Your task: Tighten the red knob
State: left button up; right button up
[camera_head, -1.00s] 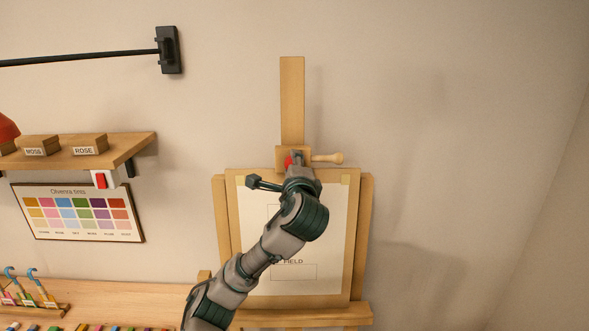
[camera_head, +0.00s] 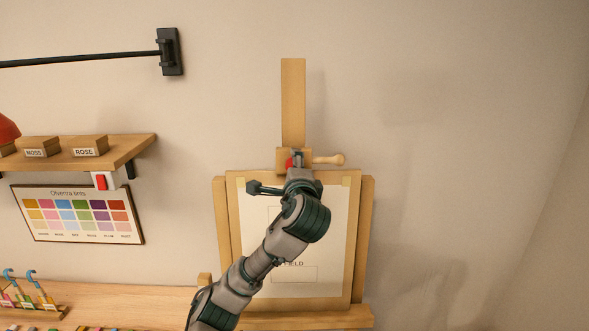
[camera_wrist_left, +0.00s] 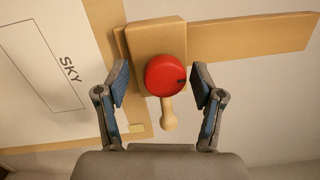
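The round red knob (camera_wrist_left: 166,75) with a small dark mark at its right side sits on the wooden block (camera_wrist_left: 143,38) of the easel's upright. In the head view a bit of the red knob (camera_head: 289,162) shows beside the fingers. My left gripper (camera_wrist_left: 160,84) is open, with one finger on each side of the knob. Gaps show between both fingers and the knob in the wrist view. The left gripper (camera_head: 297,159) hides part of the block in the head view. My right gripper is out of view.
A pale wooden peg handle (camera_head: 328,159) sticks out right of the block. The easel board (camera_head: 354,235) with a paper sheet (camera_head: 335,215) is behind my arm. A shelf (camera_head: 135,148) with labelled boxes and a red switch (camera_head: 101,181) are at left. The wall right of the easel is clear.

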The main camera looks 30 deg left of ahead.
pick_arm(q)
jog(key=v, duration=0.7)
jog(key=shift+s+d, duration=0.15)
jog(key=shift+f, duration=0.1)
dwell(0.3)
